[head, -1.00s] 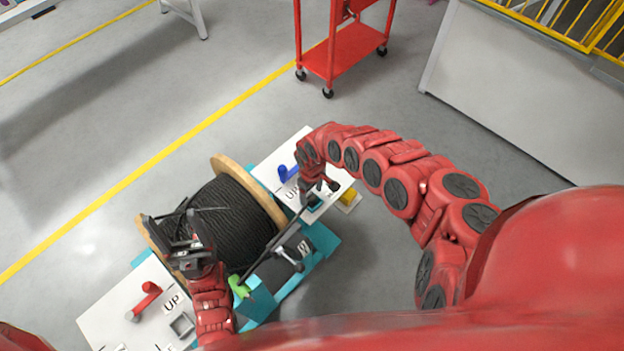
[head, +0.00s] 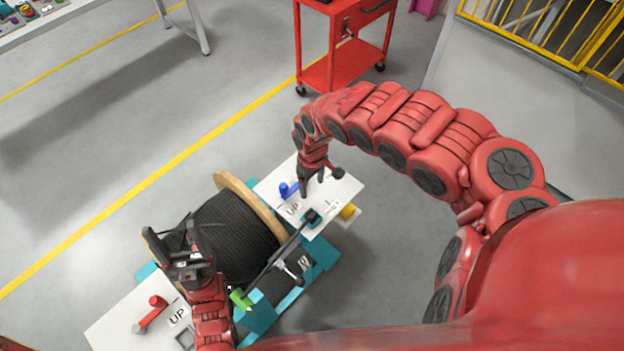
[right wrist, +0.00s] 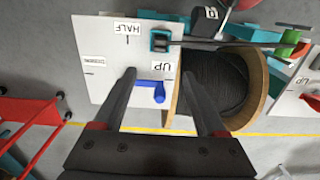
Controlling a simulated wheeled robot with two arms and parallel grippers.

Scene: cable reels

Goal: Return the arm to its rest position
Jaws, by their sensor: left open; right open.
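My right gripper (head: 312,186) is open and empty, above the far white panel (head: 340,188), near its blue handle (head: 284,190). In the right wrist view its two fingers (right wrist: 168,100) spread over the panel, with the blue handle (right wrist: 150,88) between them and the words UP and HALF in sight. My left gripper (head: 180,245) is open near the left side of the black cable reel (head: 235,228). I cannot tell whether it touches the reel. The near white panel (head: 120,318) has a red handle (head: 150,312).
The reel sits in a teal stand (head: 322,262) with a dark bar and a green part (head: 240,299). A red cart (head: 335,70) stands at the back. A grey wall with yellow railing (head: 540,40) is at the right. The floor left of the stand is clear.

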